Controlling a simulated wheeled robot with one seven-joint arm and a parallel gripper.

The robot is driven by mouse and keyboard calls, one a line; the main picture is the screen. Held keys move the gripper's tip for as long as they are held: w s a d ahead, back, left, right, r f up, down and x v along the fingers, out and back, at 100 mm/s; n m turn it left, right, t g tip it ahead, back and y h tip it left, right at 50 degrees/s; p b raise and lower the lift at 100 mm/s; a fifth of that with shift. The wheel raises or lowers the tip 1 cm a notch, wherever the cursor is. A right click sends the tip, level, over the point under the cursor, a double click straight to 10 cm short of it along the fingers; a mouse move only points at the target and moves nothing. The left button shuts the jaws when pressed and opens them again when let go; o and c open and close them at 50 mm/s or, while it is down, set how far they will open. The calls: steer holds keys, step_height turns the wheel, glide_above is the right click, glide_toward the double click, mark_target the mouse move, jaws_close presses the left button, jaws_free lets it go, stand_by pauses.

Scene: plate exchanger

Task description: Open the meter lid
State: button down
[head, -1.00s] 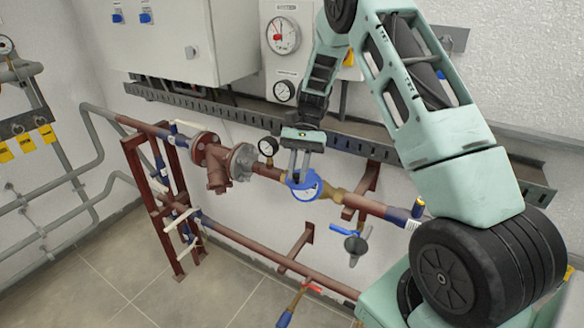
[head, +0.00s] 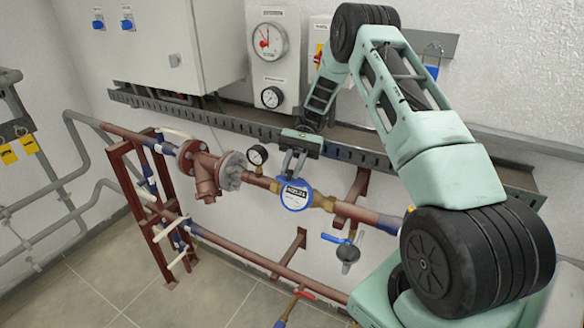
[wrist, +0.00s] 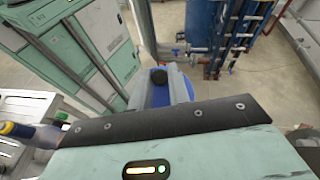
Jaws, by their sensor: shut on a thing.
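The water meter (head: 296,196) sits on the pipe in the middle of the head view. It has a blue rim, and its white dial with dark digits faces outward, uncovered. My gripper (head: 290,172) comes down from above to the top edge of the meter, its fingers shut on the blue meter lid. The lid is mostly hidden by the fingers in the head view, so its exact angle cannot be told. In the wrist view, blue (wrist: 158,97) shows between the fingers of my gripper (wrist: 168,90), with a dark round piece beside it.
A small pressure gauge (head: 257,156) stands on the pipe just left of the meter. A valve with a blue handle (head: 346,250) hangs to the lower right. A perforated cable tray (head: 215,118) runs along the wall behind my gripper.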

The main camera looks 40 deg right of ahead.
steer(key=c, duration=1.3)
jaws_free()
